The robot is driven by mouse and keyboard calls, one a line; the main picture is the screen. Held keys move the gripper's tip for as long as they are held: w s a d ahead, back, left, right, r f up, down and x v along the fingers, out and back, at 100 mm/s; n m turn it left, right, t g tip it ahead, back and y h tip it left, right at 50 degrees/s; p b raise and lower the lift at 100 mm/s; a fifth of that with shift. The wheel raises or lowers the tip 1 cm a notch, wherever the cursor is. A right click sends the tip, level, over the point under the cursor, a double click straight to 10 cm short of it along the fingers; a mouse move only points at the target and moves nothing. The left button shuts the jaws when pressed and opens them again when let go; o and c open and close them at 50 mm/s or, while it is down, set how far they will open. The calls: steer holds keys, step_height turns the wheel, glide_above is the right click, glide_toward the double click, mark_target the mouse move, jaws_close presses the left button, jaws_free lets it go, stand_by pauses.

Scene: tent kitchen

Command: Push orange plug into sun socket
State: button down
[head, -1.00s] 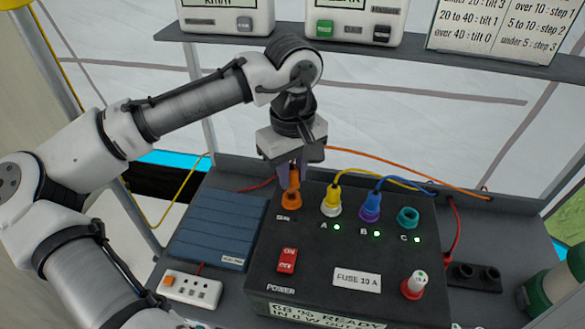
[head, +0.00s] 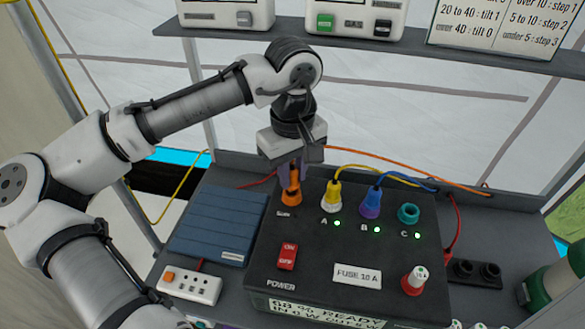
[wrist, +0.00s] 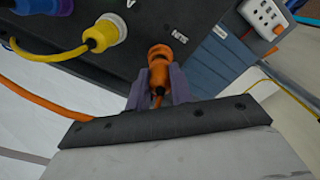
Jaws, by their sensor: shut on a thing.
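The orange plug (head: 292,180) is upright between the fingers of my gripper (head: 291,168), which is shut on it. The plug's lower end meets the orange sun socket (head: 290,199) at the left of the black power box's top. The fingers are just above the socket ring. In the wrist view the plug (wrist: 159,78) lines up with the orange socket ring (wrist: 162,52), with the upside-down SUN label beside it. How deep the plug sits is hard to tell. No lit lamp shows by the SUN label.
The black power box (head: 330,273) also bears a yellow plug (head: 333,194) and a blue plug (head: 371,202) in sockets A and B, and an empty teal socket C (head: 408,214). Green lamps glow beside these. An orange cable (head: 420,172) runs behind. A blue panel (head: 215,225) lies left.

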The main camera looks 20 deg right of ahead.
steer(key=shift+f+b, duration=0.35)
steer(key=shift+f, duration=0.6)
steer(key=c, duration=1.2)
jaws_free()
steer(key=shift+o, duration=0.2)
